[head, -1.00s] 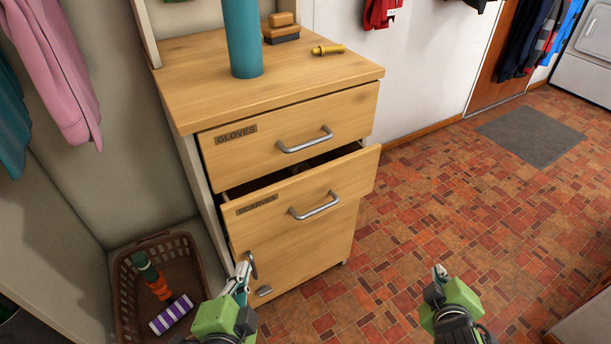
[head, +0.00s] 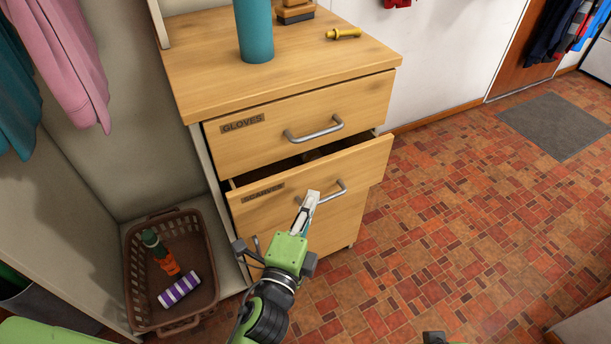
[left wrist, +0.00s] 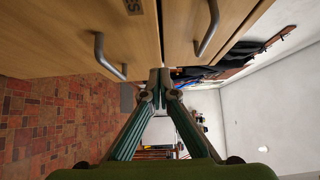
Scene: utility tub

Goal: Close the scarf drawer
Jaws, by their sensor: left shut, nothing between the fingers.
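The scarf drawer (head: 365,167), labelled SCARVES, is pulled part way out of the wooden cabinet, with a dark gap above its front. Its metal handle (head: 333,192) is partly hidden by my left gripper (head: 311,196). That gripper is shut and empty, its fingertips in front of the drawer front near the handle. I cannot tell whether they touch it. In the left wrist view, the shut fingertips (left wrist: 160,80) are near the drawer front (left wrist: 75,35), with the scarf drawer handle (left wrist: 108,60) to their left. Only a dark sliver of my right gripper (head: 433,338) shows at the bottom edge.
The gloves drawer (head: 290,122) above looks closed. A teal bottle (head: 254,30), a brush (head: 295,12) and a yellow object (head: 344,33) are on the cabinet top (head: 200,70). A brown basket (head: 135,285) stands at left.

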